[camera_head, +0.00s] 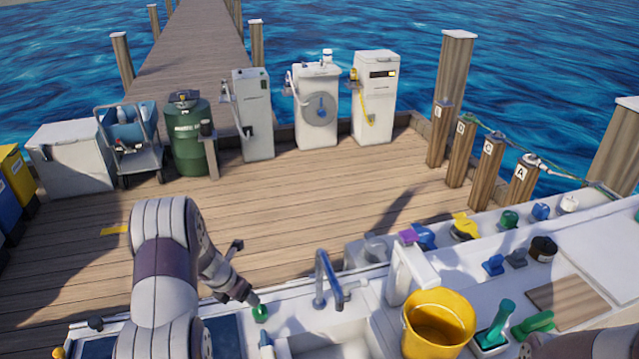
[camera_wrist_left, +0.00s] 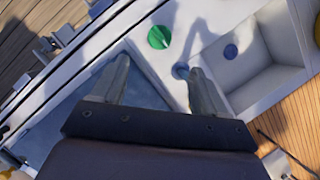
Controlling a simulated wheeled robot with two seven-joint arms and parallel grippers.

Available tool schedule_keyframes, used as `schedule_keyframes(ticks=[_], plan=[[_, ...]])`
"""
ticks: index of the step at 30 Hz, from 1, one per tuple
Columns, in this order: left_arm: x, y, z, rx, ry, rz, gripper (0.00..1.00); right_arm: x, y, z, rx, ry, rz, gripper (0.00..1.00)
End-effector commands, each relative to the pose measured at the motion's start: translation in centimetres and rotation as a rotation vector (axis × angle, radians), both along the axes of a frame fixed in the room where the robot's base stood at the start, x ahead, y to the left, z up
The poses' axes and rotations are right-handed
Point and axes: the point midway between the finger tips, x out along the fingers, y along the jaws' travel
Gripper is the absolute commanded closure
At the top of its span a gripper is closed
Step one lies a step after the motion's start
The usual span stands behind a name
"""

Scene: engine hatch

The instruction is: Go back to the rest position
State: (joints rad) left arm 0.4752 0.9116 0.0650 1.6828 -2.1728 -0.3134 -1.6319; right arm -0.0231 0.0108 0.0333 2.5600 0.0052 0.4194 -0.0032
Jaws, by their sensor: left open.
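My left arm comes in from the left in the head view. Its gripper (camera_head: 248,296) is over the white counter (camera_head: 298,296), close to a green knob (camera_head: 260,314). In the left wrist view the two fingers of the left gripper (camera_wrist_left: 158,82) are spread wide with nothing between them. The green knob (camera_wrist_left: 159,37) is beyond the fingertips there, apart from them. My right gripper does not show in the head view; only a grey part shows at the lower right edge.
A tap (camera_head: 327,278) and sink (camera_head: 340,340) are right of the left gripper. A yellow bucket (camera_head: 437,325), green handled tools (camera_head: 497,325) and several coloured caps stand farther right. Beyond the counter, the wooden deck (camera_head: 330,200) is mostly clear up to the pumps (camera_head: 316,108).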

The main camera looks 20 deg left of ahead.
Motion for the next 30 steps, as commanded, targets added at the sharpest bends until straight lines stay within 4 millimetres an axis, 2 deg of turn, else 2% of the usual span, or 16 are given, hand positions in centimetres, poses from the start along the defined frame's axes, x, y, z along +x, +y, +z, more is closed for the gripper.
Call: schedule_keyframes(ticks=[3,5,7,10,12,14,15,17,18,21,22,26,30], plan=[[0.1,0.3,0.0,-0.022,0.004,0.098,0.26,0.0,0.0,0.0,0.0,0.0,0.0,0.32],[0.2,1.1,-0.1,-0.076,0.0,0.334,0.26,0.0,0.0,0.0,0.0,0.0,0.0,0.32],[-1.4,1.8,-0.6,-0.196,0.012,0.809,0.26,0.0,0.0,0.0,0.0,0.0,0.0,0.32],[-4.6,1.6,1.6,-0.367,-0.012,1.552,0.26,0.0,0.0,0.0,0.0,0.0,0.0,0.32],[-7.9,-0.2,3.8,-0.475,-0.038,2.051,0.26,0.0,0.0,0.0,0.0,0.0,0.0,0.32],[-11.3,-2.8,5.9,-0.554,-0.058,2.459,0.26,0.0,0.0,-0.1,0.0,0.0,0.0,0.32],[-13.8,-5.0,7.2,-0.594,-0.065,2.707,0.26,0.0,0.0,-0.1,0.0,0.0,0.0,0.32],[-17.3,-8.7,9.2,-0.639,-0.058,3.027,0.26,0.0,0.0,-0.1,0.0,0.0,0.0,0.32],[-19.4,-11.0,10.3,0.61,0.038,-2.967,0.26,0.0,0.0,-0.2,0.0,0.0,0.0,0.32],[-22.8,-15.8,12.7,0.584,-0.04,-2.779,0.26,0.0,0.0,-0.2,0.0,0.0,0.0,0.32],[-23.2,-16.6,13.2,0.605,-0.061,-2.77,0.26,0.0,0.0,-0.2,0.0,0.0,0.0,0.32],[-22.7,-18.3,15.1,0.726,-0.1,-2.811,0.26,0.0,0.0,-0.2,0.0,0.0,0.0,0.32],[-22.6,-18.4,15.2,0.734,-0.104,-2.818,0.26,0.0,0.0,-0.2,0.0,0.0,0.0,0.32]])
